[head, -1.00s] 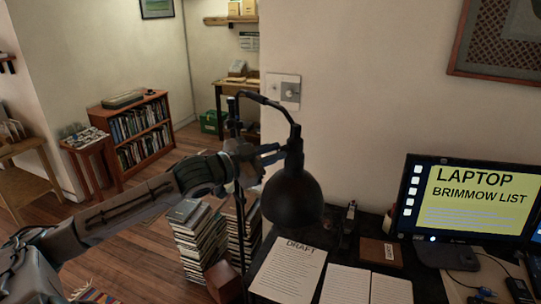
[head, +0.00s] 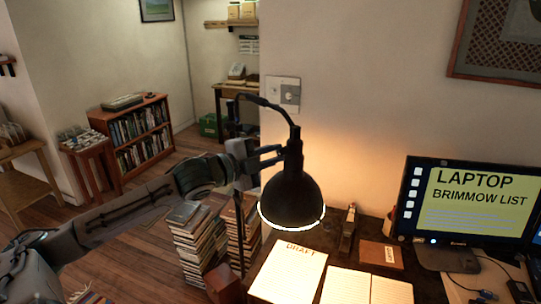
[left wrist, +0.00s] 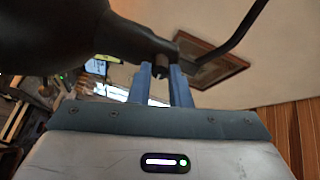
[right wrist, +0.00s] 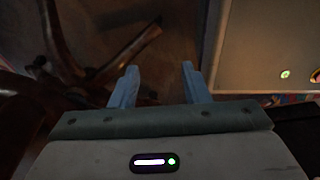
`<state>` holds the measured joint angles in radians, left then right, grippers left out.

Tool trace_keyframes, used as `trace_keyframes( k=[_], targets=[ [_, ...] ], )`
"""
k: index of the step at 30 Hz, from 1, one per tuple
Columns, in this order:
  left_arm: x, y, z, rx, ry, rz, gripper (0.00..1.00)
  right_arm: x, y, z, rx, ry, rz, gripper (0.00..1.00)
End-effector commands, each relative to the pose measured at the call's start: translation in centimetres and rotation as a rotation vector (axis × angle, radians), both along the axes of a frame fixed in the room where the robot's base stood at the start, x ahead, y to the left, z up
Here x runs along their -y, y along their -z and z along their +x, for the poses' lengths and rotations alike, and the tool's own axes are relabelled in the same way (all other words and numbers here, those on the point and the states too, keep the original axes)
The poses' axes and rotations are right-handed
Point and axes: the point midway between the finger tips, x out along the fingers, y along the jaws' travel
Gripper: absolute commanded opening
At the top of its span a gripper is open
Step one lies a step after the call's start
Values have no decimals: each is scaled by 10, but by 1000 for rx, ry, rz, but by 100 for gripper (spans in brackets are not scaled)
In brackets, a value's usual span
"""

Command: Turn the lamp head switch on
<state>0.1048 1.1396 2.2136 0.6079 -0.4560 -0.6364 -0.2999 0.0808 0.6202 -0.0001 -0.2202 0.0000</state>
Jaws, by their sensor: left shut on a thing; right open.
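The black desk lamp's head (head: 291,190) hangs over the desk from its curved arm. It is lit, with a bright rim and a warm glow on the wall and papers. My left gripper (head: 279,154) reaches in from the left to the top of the lamp head. In the left wrist view, the dark lamp head (left wrist: 100,32) fills the upper left, and my left fingers are shut on the small dark lamp head switch (left wrist: 159,73). The head view hides the switch behind the fingers. My right gripper (right wrist: 156,77) is open and empty in the right wrist view.
Draft papers (head: 287,275) and an open notebook lie on the desk below the lamp. A monitor (head: 468,200) stands at the right. Stacked books (head: 200,235) stand on the floor left of the desk. A low bookcase (head: 140,135) is further back.

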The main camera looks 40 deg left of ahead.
Motion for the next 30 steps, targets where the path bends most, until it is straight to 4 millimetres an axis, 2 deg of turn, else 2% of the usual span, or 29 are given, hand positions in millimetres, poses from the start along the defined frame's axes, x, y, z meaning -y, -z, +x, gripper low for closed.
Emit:
trace_keyframes(
  k=[1, 9, 23, 24, 26, 30],
  targets=[
    [-1, -5, 1, 16, -2, 21, 0, 0, -1, 0, 0, 0, 0, 42],
    [-1, -5, 1, 39, -3, 84, 0, 0, -1, 0, 0, 0, 0, 42],
    [-1, -5, 1, 42, -2, 92, 0, -2, -1, 0, 0, 1, 2, 42],
    [-1, -5, 1, 42, -3, 91, 25, -2, -1, 0, 0, 1, 2, 42],
    [-1, -4, 1, 40, -2, 91, 36, -2, -1, -1, -1, 1, 2, 42],
    [-1, -3, 1, 37, -2, 90, 39, -2, 0, -1, -1, 1, 2, 42]
  ],
)
